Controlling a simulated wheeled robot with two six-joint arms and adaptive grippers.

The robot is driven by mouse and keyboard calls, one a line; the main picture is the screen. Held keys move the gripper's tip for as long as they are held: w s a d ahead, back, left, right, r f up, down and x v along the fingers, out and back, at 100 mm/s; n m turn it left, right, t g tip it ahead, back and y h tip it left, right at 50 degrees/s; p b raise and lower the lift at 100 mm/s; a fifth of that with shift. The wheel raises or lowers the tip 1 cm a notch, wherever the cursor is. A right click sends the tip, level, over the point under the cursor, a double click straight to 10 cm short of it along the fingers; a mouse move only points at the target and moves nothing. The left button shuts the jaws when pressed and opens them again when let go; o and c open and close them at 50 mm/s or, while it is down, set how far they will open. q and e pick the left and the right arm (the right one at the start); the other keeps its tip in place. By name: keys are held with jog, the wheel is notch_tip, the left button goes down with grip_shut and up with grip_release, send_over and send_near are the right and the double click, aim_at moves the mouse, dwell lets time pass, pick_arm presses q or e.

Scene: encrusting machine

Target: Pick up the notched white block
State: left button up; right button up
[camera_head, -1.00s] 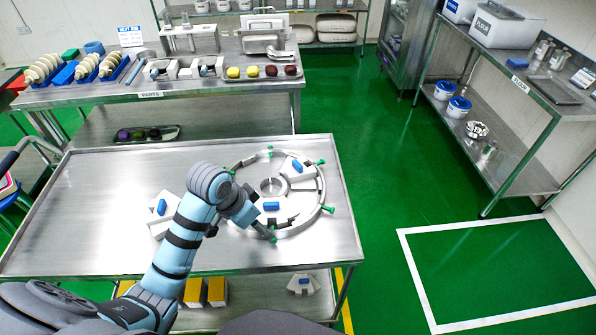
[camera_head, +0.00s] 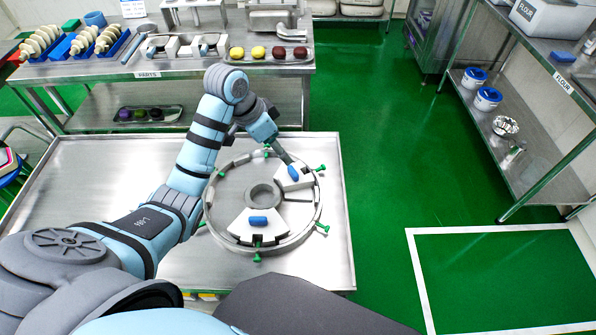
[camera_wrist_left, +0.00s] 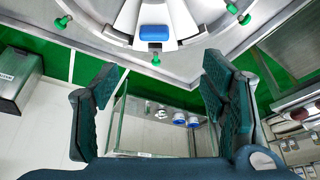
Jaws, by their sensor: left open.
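A ring-shaped fixture (camera_head: 212,190) on the metal table holds white wedge blocks with blue handles. One white block (camera_head: 284,184) lies at its back right, another (camera_head: 240,230) at its front. I cannot tell for sure which one is notched. My left gripper (camera_head: 286,158) reaches over the ring's back right edge, its tip close to the back right block. In the left wrist view my left gripper (camera_wrist_left: 160,75) is open, with nothing between its fingers. A white block with a blue handle (camera_wrist_left: 155,33) lies ahead of it, apart from the fingers. The right gripper is not in view.
Green knobs (camera_head: 323,228) stick out around the ring. The table's left half (camera_head: 110,180) is partly hidden by my arm. Behind stands the parts bench (camera_head: 148,75) with trays. A shelf rack (camera_head: 540,130) stands at right, beyond open green floor.

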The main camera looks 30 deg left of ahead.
pick_arm(q)
send_over(293, 171)
jog(key=s+a, duration=0.1)
jog(key=s, duration=0.1)
notch_tip(293, 171, down, 5)
jog(key=shift+r+b, duration=0.1)
jog(key=shift+b, duration=0.2)
jog(key=x, duration=0.6)
jog(key=shift+w+a+f+b, duration=0.2)
jog(key=shift+a+b, duration=0.05)
jog(key=shift+b, duration=0.1)
jog(key=shift+s+r, duration=0.15)
jog(key=shift+c, duration=2)
grip_shut()
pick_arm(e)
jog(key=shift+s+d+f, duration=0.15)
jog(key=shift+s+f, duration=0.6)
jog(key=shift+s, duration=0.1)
